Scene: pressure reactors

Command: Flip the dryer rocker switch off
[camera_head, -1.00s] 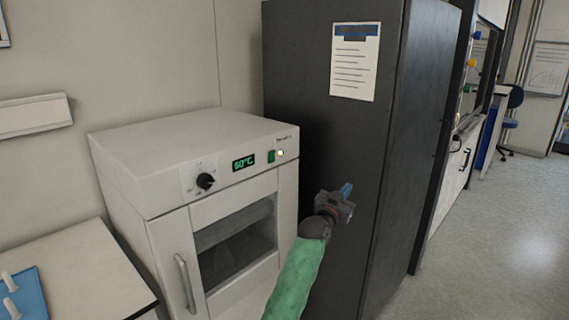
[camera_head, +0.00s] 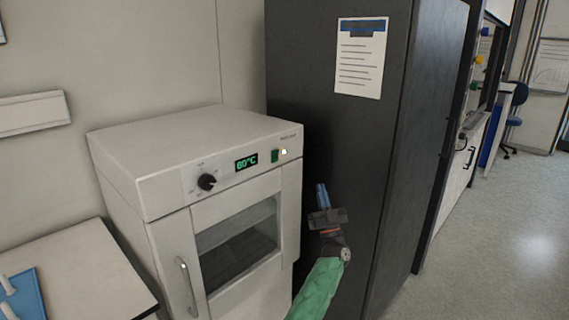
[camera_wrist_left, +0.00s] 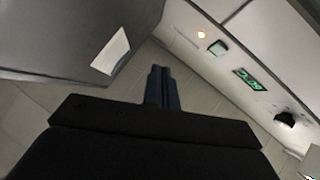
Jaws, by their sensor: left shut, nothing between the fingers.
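The white dryer (camera_head: 160,165) stands left of centre in the head view. On its front panel are a black knob (camera_head: 207,182), a green display (camera_head: 246,163) reading about 60°C, the green rocker switch (camera_head: 275,156) and a lit indicator (camera_head: 284,152). The switch also shows in the left wrist view (camera_wrist_left: 217,48), beside the glowing indicator (camera_wrist_left: 201,35). My left gripper (camera_head: 322,190) is shut and empty, its blue fingers pointing up, right of the dryer's front and apart from the switch. Its fingers also show in the left wrist view (camera_wrist_left: 162,88). My right gripper is out of view.
A tall dark cabinet (camera_head: 340,130) with a paper notice (camera_head: 361,58) stands close on the right of the dryer and behind my left gripper. A bench (camera_head: 85,275) with a blue tray (camera_head: 25,300) is at lower left. Open floor (camera_head: 500,240) lies to the right.

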